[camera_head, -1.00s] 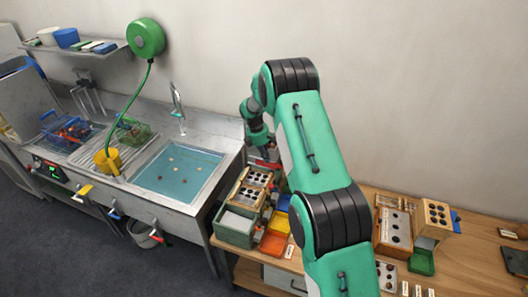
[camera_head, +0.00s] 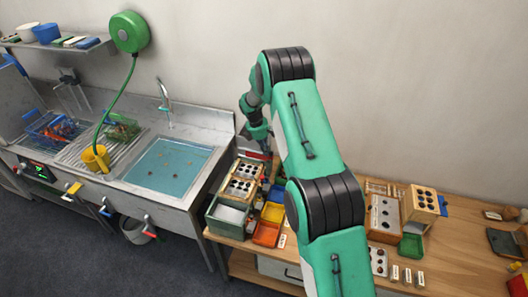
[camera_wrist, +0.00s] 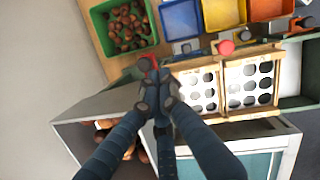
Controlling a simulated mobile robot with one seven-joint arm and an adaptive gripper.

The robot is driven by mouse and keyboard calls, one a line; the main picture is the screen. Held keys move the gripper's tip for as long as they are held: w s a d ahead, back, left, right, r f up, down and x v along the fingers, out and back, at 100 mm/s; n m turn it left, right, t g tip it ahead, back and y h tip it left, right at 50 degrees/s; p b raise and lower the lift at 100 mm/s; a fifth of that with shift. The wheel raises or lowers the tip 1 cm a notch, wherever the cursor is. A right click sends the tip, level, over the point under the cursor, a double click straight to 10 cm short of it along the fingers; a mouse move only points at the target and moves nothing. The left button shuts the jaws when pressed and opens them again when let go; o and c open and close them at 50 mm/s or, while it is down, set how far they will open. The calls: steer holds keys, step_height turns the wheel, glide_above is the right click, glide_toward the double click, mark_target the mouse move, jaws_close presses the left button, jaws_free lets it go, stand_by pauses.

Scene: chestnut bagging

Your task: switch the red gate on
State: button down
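My gripper (camera_head: 259,142) points down above the far end of the wooden hole boards, beside the sink's right edge. In the wrist view its fingers (camera_wrist: 150,78) are drawn together. A small red piece (camera_wrist: 147,61) shows right at the fingertips; whether they touch it, I cannot tell. In the head view a red part (camera_head: 258,156) lies just below my gripper. A round red knob (camera_wrist: 226,47) stands at the edge of the hole boards (camera_wrist: 221,66). I cannot tell which red part is the gate.
A green bin of chestnuts (camera_wrist: 152,38), a blue bin (camera_wrist: 181,20) and an orange bin (camera_wrist: 268,8) lie close to my gripper. A grey-walled box (camera_wrist: 82,112) is beside the fingers. The water-filled sink (camera_head: 170,168) is to the left.

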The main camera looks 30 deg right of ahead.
steer(key=s+d, duration=0.3)
steer(key=shift+s+d, duration=0.3)
steer(key=shift+s, duration=0.1)
steer(key=shift+a, duration=0.1)
steer(key=w+a+r, duration=0.2)
steer(key=a+r, duration=0.3)
steer(key=r, duration=0.5)
steer(key=shift+a+r, duration=0.3)
stand_by(0.6)
